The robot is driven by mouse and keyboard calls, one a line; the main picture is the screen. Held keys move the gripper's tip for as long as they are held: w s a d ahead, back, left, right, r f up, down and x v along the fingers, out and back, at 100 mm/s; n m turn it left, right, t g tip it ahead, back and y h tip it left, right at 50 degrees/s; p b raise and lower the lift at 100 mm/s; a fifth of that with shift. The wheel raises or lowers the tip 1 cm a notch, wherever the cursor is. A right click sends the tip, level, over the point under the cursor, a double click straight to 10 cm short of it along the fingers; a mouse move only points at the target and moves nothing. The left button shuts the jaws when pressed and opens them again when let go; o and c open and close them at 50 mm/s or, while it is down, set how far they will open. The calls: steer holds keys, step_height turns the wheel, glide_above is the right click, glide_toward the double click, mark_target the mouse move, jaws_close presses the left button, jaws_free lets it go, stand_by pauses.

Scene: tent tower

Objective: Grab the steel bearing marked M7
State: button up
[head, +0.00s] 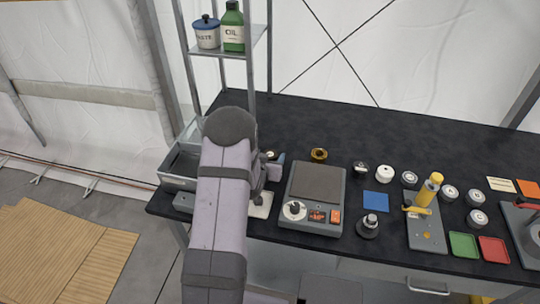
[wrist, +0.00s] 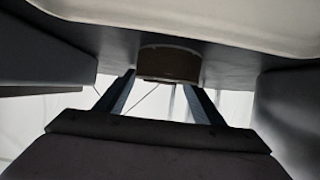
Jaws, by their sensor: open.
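Several small round parts with pale tops lie on the right half of the dark bench, among them one white-topped part (head: 384,174) and another (head: 409,178). Their markings are too small to read, so I cannot tell which is the steel bearing marked M7. My gripper (wrist: 160,103) is open in the wrist view. A brownish round part (wrist: 168,64) shows beyond and between its fingers; I cannot tell what it is or whether they touch. In the head view my arm largely hides the gripper, left of the grey scale-like device.
The grey device (head: 317,187) stands right of my arm. A brass ring (head: 319,155) lies behind it. A blue square (head: 376,201), a yellow-handled tool (head: 428,191), and green (head: 463,245) and red (head: 494,250) trays are farther right. A shelf post rises behind my arm. The back bench is clear.

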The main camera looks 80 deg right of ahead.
steer(key=shift+c, duration=0.6)
steer(key=c, duration=1.1)
steer(key=shift+r, duration=0.2)
steer(key=shift+r+b, duration=1.1)
steer(key=shift+r, duration=3.75)
